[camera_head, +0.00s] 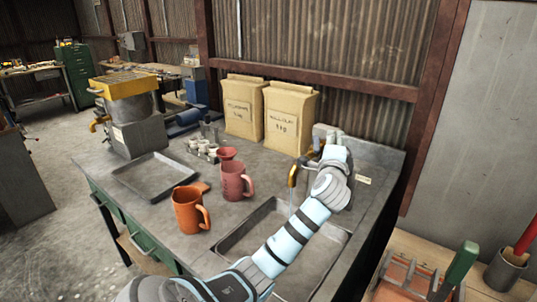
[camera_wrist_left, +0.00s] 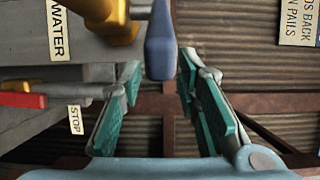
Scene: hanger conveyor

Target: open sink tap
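The sink tap's brass spout (camera_head: 292,175) hangs over the sink (camera_head: 228,240) in the head view. A thin pale streak shows below it; I cannot tell if it is water. My left arm crosses the sink, and its left gripper (camera_head: 331,138) is beside the tap, hiding part of it. In the left wrist view, the left gripper (camera_wrist_left: 160,72) is open, its teal pads apart. A blue lever (camera_wrist_left: 161,45) sits between the fingertips, with gaps on both sides. A yellow part (camera_wrist_left: 100,14) is above left, near a WATER label (camera_wrist_left: 58,30). My right gripper is out of view.
An orange mug (camera_head: 186,209) and a reddish mug (camera_head: 233,181) stand left of the sink. A grey tray (camera_head: 155,177) lies further left. Two paper bags (camera_head: 288,120) stand behind. A red lever (camera_wrist_left: 22,100) is near a STOP label (camera_wrist_left: 75,120).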

